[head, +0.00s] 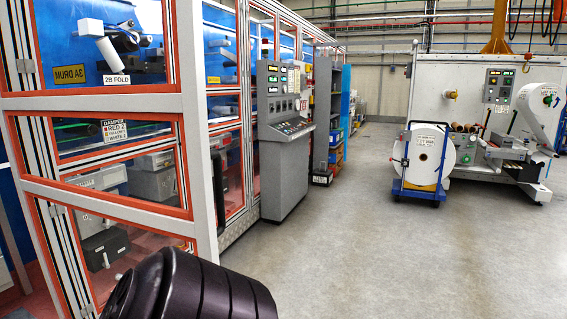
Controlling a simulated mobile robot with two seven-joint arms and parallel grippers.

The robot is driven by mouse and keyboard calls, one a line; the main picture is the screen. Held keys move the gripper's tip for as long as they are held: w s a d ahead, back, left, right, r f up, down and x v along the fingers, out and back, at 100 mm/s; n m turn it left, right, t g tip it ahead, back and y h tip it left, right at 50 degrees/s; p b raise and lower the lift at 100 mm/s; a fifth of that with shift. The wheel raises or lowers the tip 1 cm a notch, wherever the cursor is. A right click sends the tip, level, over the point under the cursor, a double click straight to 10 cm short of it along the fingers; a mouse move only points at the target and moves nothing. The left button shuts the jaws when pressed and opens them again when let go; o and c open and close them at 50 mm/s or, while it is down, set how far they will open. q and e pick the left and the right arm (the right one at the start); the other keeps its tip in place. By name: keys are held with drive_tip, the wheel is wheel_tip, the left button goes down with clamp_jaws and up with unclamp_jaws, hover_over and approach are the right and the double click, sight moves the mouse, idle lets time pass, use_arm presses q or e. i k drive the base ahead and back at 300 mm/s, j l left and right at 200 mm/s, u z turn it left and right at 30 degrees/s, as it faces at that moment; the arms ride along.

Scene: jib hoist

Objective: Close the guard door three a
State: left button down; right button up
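A guard door (105,103) with a pale metal frame, red-orange trim and clear panes fills the left of the head view, close to me. Through its upper pane show a yellow "3A DRUM" label (69,75) and a white "2B FOLD" label (116,78). Its right edge is a tall pale upright (197,130). I cannot tell from this view whether the door stands open or shut, and no handle is clear. A dark ribbed part, probably of my own arm, covers the bottom edge in front of the door's foot. Neither gripper is in view.
A grey control console (284,150) stands along the guarded machine beyond the door. A white reel on a blue trolley (420,165) and a white machine (480,110) stand at right. The grey floor (400,255) between is clear.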

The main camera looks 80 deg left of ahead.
sight(184, 102)
drive_tip(key=i+j+u, duration=0.1)
drive_tip(key=i+u, duration=0.45)
drive_tip(key=u, duration=0.2)
drive_tip(key=i+l+u, duration=0.1)
drive_tip(key=i+u, duration=0.45)
drive_tip(key=u, duration=0.25)
drive_tip(key=i+u, duration=0.2)
drive_tip(key=u, duration=0.25)
drive_tip(key=i+l+u, duration=0.1)
drive_tip(key=u, duration=0.3)
drive_tip(key=i+u, duration=0.2)
drive_tip(key=u, duration=0.25)
drive_tip(key=i+l+u, duration=0.15)
drive_tip(key=u, duration=0.25)
drive_tip(key=i+l+u, duration=0.15)
drive_tip(key=u, duration=0.3)
drive_tip(key=i+l+u, duration=0.1)
drive_tip(key=u, duration=0.25)
drive_tip(key=i+l+u, duration=0.2)
drive_tip(key=u, duration=0.2)
drive_tip(key=i+l+u, duration=0.1)
drive_tip(key=u, duration=0.25)
drive_tip(key=i+l+u, duration=0.15)
drive_tip(key=l+u, duration=0.15)
drive_tip(key=i+l+u, duration=0.15)
drive_tip(key=l+u, duration=0.15)
drive_tip(key=l, duration=0.1)
